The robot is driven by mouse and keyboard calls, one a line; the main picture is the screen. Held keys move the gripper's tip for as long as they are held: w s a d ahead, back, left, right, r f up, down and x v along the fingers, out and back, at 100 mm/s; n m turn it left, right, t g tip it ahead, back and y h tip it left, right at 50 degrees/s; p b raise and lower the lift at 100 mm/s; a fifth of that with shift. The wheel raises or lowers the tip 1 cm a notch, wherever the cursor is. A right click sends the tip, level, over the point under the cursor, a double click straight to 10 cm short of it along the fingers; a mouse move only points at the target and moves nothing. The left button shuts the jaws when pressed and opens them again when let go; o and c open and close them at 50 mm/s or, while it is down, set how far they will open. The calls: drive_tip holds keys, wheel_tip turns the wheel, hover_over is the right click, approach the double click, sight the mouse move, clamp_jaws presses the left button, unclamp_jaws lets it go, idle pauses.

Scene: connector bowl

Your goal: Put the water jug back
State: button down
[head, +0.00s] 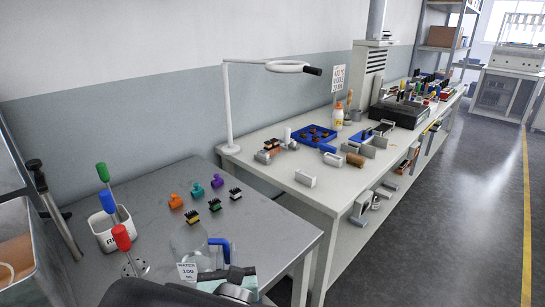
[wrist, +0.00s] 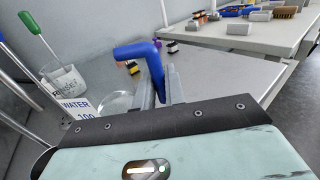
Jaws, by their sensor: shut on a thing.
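The water jug (head: 188,240) is a clear vessel with a white label reading WATER 100 and a blue handle (head: 225,246), at the near part of the grey metal table in the head view. In the wrist view the clear jug (wrist: 116,101) is left of the fingers, with its label (wrist: 76,107) at the lower left. My gripper (wrist: 160,88) is shut on the blue handle, which rises between the fingers and bends left at its top. My gripper's body hides the jug's base in both views, so I cannot tell whether it touches the table.
A white rinse cup (head: 110,228) holds a green-handled tool (head: 104,174). A white workbench (head: 270,165) with a lamp (head: 228,110) and blue tray (head: 315,130) lies beyond. The table's right side is clear.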

drive_tip(key=shift+f, duration=2.1)
drive_tip(key=shift+f, duration=0.1)
drive_tip(key=shift+f, duration=0.15)
drive_tip(key=c, duration=1.5)
unclamp_jaws()
drive_tip(key=shift+o, duration=0.2)
drive_tip(key=shift+s+r, duration=0.1)
drive_tip(key=shift+r, duration=0.1)
